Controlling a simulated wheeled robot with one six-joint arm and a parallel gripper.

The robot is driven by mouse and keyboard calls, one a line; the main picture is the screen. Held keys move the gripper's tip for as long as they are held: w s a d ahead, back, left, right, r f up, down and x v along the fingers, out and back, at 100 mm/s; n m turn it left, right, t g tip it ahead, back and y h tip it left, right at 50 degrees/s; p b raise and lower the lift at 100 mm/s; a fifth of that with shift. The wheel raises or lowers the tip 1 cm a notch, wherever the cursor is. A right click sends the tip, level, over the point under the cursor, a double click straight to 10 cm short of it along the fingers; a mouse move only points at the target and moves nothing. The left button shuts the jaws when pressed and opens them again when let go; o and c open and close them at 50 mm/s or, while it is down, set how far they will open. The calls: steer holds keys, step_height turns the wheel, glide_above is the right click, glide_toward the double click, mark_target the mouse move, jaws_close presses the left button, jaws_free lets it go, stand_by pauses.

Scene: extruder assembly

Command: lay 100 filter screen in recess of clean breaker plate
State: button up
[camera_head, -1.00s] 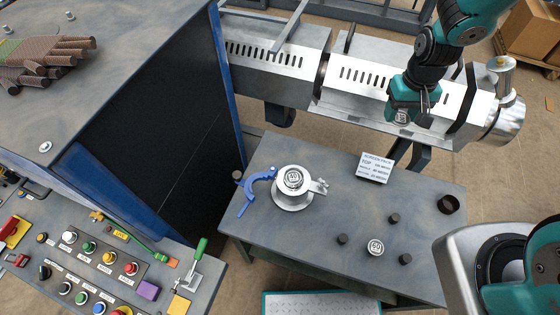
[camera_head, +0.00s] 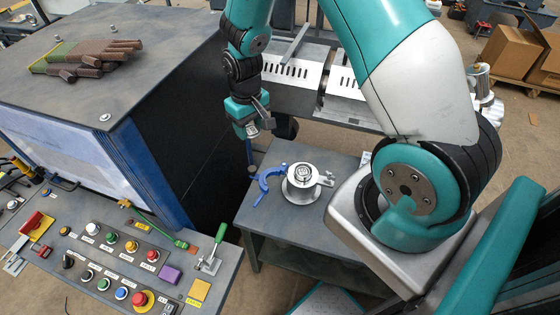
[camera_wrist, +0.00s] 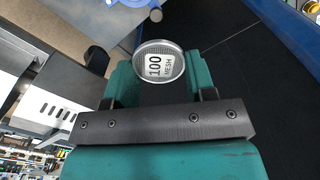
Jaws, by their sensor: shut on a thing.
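In the head view my gripper hangs beyond the left back corner of the grey table, beside the dark cabinet side. A silver round fixture (camera_head: 300,193) with a side handle stands on the table, to the right of and below my gripper. A smaller labelled disc (camera_head: 302,171) lies on top of it; its label is too small to read. I cannot make out the breaker plate's recess.
A blue curved clamp (camera_head: 266,184) is at the fixture's left side. The cabinet (camera_head: 105,117) and button panel (camera_head: 122,262) stand left of the table (camera_head: 262,222). The extruder barrel (camera_head: 290,72) runs behind. My arm hides the table's right part.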

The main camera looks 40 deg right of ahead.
steer(key=s+d+f+n+b, duration=0.2)
steer(key=d+f+n+b, duration=0.1)
steer(key=d+f+b, duration=0.5)
steer(key=n+b, duration=0.5)
steer(key=b, duration=0.4)
glide_above(302, 171)
steer(key=f, duration=0.9)
steer(key=shift+w+a+f, duration=0.15)
steer(key=shift+a, duration=0.2)
steer(key=shift+d+f+n, duration=0.1)
steer(key=shift+d+n, duration=0.1)
steer(key=shift+n, duration=0.2)
steer(key=shift+s, duration=0.2)
steer(key=shift+d, duration=0.1)
steer(key=shift+f+b, duration=2.05)
steer(key=shift+f, duration=0.9)
steer(key=o, duration=1)
